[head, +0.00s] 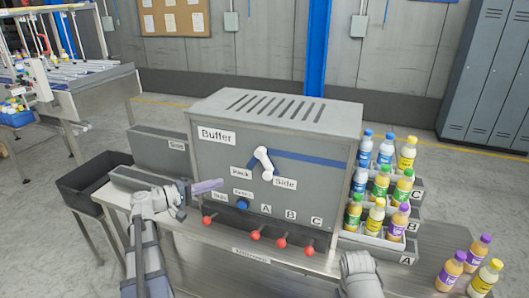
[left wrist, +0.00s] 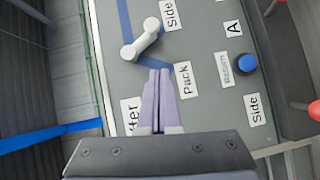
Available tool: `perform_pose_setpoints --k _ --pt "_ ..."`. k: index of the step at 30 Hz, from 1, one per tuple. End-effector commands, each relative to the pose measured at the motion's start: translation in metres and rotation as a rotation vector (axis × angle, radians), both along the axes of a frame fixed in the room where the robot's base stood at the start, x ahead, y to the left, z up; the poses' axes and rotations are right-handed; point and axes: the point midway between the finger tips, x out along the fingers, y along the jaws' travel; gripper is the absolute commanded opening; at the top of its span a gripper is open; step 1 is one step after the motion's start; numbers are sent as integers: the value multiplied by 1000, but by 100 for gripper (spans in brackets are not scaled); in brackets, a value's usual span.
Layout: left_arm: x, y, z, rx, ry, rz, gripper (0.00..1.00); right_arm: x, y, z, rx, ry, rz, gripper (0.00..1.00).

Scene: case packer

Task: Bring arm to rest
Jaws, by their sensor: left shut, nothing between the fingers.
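My left gripper (head: 220,184) is in front of the grey machine marked "Buffer" (head: 225,160), left of its blue button. Its fingers are shut with nothing between them. In the left wrist view the closed lilac fingertips (left wrist: 159,72) point at the panel beside the "Pack" label and below the white lever (left wrist: 140,38), apart from it in the picture. In the head view the white lever (head: 262,159) stands on the panel between the "Pack" and "Side" labels. A grey link of my right arm shows at the bottom; its gripper is out of view.
A blue button (head: 242,204) and several red knobs (head: 254,234) sit low on the machine. Stepped racks (head: 400,250) of bottles stand at right, with loose bottles (head: 450,270) in front. A black bin (head: 85,180) is at left.

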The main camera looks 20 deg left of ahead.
Motion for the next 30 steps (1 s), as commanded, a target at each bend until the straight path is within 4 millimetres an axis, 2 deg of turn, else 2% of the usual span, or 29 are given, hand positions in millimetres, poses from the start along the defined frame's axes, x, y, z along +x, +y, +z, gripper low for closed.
perform_pose_setpoints --k 4,7,8,11,12,14,15,18,21,25,30 --pt "1 -7 -3 8 9 -12 0 0 0 0 0 0 0 50" --pt "4 -37 -16 48 52 -66 0 0 0 0 0 0 0 50" --pt "6 -52 -22 70 74 -94 0 0 0 0 0 0 0 50" --pt "4 -113 -51 171 168 -210 0 0 0 0 0 0 0 50" --pt "0 -140 -65 225 211 -265 0 0 0 0 0 0 0 50" --pt "-8 -177 -86 309 272 -345 0 0 0 0 0 0 0 50" --pt "-16 -199 -99 368 311 -397 0 0 0 0 0 0 0 50" --pt "-39 -248 -128 519 398 -519 0 0 0 0 0 0 0 50" --pt "-66 -286 -154 684 472 -631 0 0 0 0 0 0 0 50" --pt "-104 -320 -180 915 547 -756 0 0 0 0 0 0 0 50" --pt "-145 -342 -198 1213 603 -867 0 0 0 0 0 0 0 50"
